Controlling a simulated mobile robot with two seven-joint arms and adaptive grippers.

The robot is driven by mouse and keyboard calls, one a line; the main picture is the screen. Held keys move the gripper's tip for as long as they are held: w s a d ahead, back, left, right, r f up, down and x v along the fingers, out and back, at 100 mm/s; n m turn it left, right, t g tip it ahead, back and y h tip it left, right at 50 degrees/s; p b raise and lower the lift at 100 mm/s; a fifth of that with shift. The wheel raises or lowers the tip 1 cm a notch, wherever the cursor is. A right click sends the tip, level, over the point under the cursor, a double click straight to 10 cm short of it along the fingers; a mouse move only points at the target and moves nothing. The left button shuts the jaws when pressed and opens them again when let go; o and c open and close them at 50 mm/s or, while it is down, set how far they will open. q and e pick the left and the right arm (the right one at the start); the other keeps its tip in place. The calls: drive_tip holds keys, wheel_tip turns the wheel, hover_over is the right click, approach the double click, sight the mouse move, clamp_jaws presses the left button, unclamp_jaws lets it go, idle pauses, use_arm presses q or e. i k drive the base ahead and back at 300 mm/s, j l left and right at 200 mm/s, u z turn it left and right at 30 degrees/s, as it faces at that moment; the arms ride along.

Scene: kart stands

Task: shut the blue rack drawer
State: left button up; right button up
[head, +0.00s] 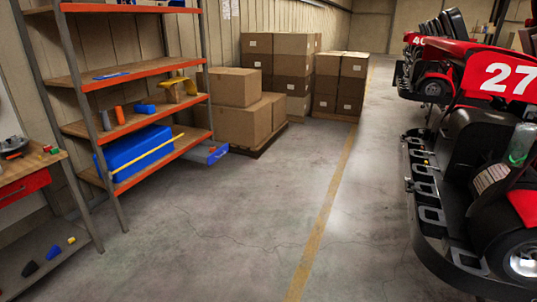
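A small blue drawer (217,154) shows low at the right end of the orange and grey rack (158,170). It sticks out past the rack's right front post, so it looks open. Its blue front has a small grey spot, and part of its body is hidden behind the post and shelf edge. A larger blue box (130,146) with a yellow strip sits on the lower shelf to its left. Neither of my grippers is in view.
Cardboard boxes (238,122) on a pallet stand just behind the drawer. A workbench (25,166) with a red drawer is at the left. Red karts (490,150) line the right. The concrete floor (230,230) before the rack is clear, with a yellow line (325,213).

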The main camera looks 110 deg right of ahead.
sight(200, 153)
drive_tip(key=z, duration=3.15)
drive_tip(key=i+z, duration=0.2)
drive_tip(key=i, duration=4.25)
drive_tip(key=i+u, duration=0.2)
drive_tip(key=i, duration=0.35)
drive_tip(key=i+l+u, duration=0.2)
drive_tip(key=i, duration=0.3)
drive_tip(key=i+l+u, duration=0.2)
drive_tip(key=i, duration=0.3)
drive_tip(key=i+l+u, duration=0.2)
drive_tip(key=i, duration=0.35)
drive_tip(key=l, duration=0.05)
